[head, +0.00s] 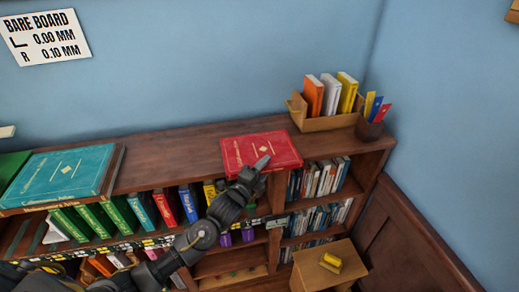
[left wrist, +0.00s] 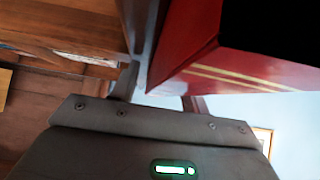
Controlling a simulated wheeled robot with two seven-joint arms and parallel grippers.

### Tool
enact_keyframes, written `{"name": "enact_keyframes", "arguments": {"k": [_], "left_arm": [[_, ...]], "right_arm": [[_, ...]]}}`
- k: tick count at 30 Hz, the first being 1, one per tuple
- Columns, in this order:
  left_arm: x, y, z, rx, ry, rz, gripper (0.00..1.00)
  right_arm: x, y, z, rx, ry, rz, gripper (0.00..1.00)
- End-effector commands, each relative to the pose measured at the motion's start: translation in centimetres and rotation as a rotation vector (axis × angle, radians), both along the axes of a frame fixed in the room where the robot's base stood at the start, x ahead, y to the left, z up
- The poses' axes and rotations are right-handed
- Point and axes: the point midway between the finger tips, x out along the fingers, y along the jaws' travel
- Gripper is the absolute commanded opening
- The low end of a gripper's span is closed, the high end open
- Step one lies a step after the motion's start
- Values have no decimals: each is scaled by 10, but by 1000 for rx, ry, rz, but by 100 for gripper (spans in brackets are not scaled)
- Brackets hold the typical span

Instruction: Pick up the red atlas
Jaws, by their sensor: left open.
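The red atlas (head: 252,147) lies flat on top of the wood bookcase, close to its front edge, with a small gold emblem on its cover. My left gripper (head: 261,165) comes from the front and covers part of the atlas's front side in the head view. In the left wrist view the jaws (left wrist: 160,92) are open, with a pale gap between the fingers. The red atlas (left wrist: 190,45) fills the upper right there and hides the right finger's tip. The left finger is beside brown wood. I cannot tell whether either finger touches the atlas. My right gripper is not in view.
A large teal book (head: 62,172) lies on the bookcase top at left. A wooden box of books (head: 330,122) and a pen cup (head: 369,128) stand at the right. A stool (head: 318,276) with a yellow object stands below.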

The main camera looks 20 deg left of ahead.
Motion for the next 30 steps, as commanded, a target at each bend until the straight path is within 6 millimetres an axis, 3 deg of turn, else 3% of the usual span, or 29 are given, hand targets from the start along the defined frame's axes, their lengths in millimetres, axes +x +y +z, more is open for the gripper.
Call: {"name": "enact_keyframes", "arguments": {"k": [5, 15, 30], "left_arm": [[0, 0, -1, 0, 1, 0, 44], [0, 0, -1, 0, 1, 0, 0], [0, 0, 2, 0, -4, 0, 0]], "right_arm": [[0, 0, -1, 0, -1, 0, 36], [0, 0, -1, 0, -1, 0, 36], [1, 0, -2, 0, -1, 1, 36]]}}
